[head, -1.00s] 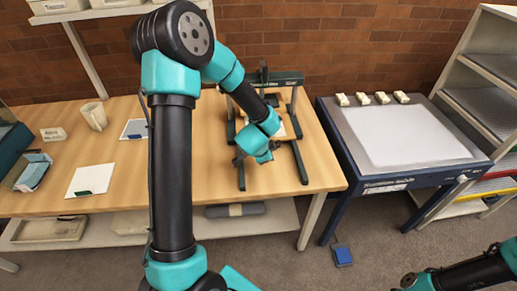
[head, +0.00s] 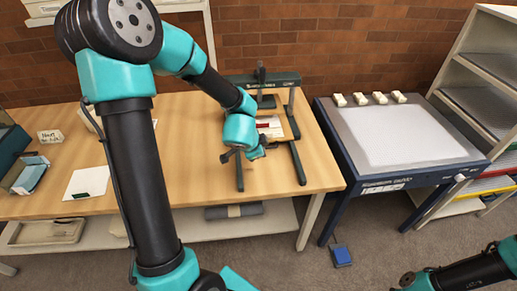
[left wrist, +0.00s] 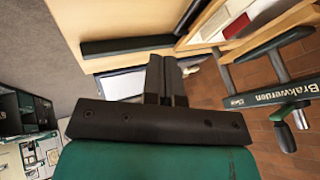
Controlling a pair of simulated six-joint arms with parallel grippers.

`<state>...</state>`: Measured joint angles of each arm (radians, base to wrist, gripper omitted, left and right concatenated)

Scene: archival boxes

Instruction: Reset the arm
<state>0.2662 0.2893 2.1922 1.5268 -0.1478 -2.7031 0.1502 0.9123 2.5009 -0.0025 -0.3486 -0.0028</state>
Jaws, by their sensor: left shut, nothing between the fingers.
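My left arm (head: 135,165) rises across the left half of the head view and bends down over the table. Its gripper (head: 242,156) hangs in front of the dark press-like stand, empty. In the left wrist view the two dark fingers (left wrist: 166,80) are together with nothing between them. Only part of my right arm (head: 465,272) shows at the lower right corner of the head view; its gripper is not seen.
The dark green stand (head: 298,160) is close beside the left gripper on the wooden table (head: 190,170). A white card (head: 87,182) and a blue box (head: 32,175) lie at the left. A dark blue machine (head: 400,140) stands to the right across a floor gap.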

